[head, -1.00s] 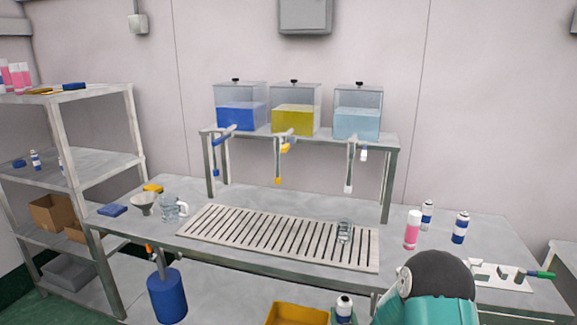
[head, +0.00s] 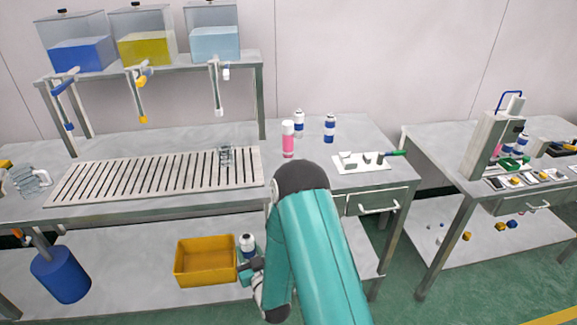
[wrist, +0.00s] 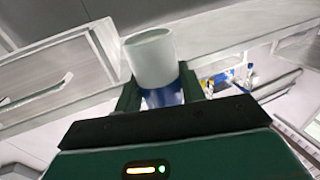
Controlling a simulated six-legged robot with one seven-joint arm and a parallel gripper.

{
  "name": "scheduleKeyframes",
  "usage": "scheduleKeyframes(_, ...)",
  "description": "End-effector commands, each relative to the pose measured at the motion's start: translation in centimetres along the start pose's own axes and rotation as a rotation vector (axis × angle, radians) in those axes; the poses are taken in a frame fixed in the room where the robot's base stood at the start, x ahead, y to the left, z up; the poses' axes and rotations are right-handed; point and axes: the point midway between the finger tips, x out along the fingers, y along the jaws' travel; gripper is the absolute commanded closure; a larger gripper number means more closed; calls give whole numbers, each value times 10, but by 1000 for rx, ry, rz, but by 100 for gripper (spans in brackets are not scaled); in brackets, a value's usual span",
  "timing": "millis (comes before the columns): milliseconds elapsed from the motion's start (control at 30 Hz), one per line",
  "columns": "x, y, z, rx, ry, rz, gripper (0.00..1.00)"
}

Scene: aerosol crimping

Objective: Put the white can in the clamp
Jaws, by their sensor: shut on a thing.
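My gripper (wrist: 160,92) is shut on a white can with a blue lower band. The can (wrist: 152,58) stands out between the two fingers in the wrist view. In the head view the white can (head: 247,242) shows above my gripper (head: 246,266), in front of the lower shelf and beside the yellow bin; my arm partly hides the gripper. A small fixture with a green-handled lever (head: 392,153), which looks like the clamp, sits on a white plate (head: 345,163) at the right of the middle table. It is empty as far as I can see.
A slotted rack (head: 150,178) lies left, under the dispensers. A yellow bin (head: 205,262) is on the lower shelf. A press machine (head: 494,140) stands on the right table.

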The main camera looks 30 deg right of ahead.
Motion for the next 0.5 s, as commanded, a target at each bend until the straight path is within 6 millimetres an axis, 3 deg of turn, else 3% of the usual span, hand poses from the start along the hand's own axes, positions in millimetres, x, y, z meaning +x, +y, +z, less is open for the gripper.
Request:
scheduleKeyframes(267, 37, 61, -75, -6, 11, -23, 83)
scheduleKeyframes(500, 50, 135, -159, -9, 8, -43, 83)
